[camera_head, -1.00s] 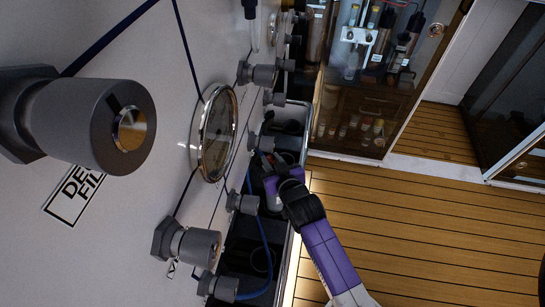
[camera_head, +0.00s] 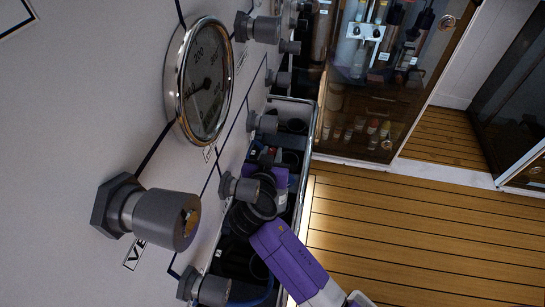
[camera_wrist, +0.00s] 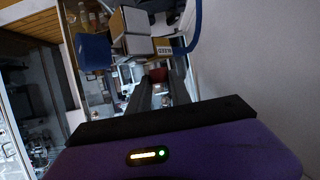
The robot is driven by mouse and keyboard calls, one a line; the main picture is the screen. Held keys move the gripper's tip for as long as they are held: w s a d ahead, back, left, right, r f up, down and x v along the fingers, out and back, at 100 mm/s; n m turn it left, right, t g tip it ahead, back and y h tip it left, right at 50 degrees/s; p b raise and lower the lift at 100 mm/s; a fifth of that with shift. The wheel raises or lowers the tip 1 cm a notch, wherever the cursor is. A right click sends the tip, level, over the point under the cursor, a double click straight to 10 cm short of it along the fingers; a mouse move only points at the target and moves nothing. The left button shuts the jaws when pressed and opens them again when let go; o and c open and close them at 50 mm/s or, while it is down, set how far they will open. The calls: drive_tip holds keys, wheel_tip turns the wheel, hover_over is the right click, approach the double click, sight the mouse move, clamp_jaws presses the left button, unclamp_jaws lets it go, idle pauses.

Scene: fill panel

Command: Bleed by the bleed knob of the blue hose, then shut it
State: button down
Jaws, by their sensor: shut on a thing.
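In the wrist view my gripper (camera_wrist: 158,85) has its two grey fingers close together, shut on a small red knob (camera_wrist: 157,74), which appears to be the bleed knob. A pale block with a small label (camera_wrist: 165,47) is just beyond it. The blue hose (camera_wrist: 190,40) curves past on the right. In the head view my purple and black gripper (camera_head: 268,160) reaches in beside the panel, among the lower fittings. The hose (camera_head: 262,298) shows in part at the bottom; my arm hides much of it. The knob's turn angle cannot be told.
The pale panel carries a round gauge (camera_head: 204,80) and several grey protruding knobs, including a large one (camera_head: 165,217) at lower left. A metal-railed rack (camera_head: 311,135) of dark containers runs below the panel. Open wooden floor (camera_head: 410,235) lies to the right.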

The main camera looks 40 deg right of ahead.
drive_tip(key=shift+f+m+g, duration=0.1)
drive_tip(key=shift+m+g, duration=0.3)
drive_tip(key=shift+g, duration=0.1)
drive_tip(key=c, duration=1.2)
unclamp_jaws()
drive_tip(key=shift+o, duration=0.2)
drive_tip(key=shift+a, duration=0.15)
drive_tip(key=s+a+b, duration=0.2)
drive_tip(key=s+a, duration=0.5)
drive_tip(key=a, duration=0.3)
drive_tip(key=shift+a+r, duration=0.25)
drive_tip(key=shift+a, duration=0.15)
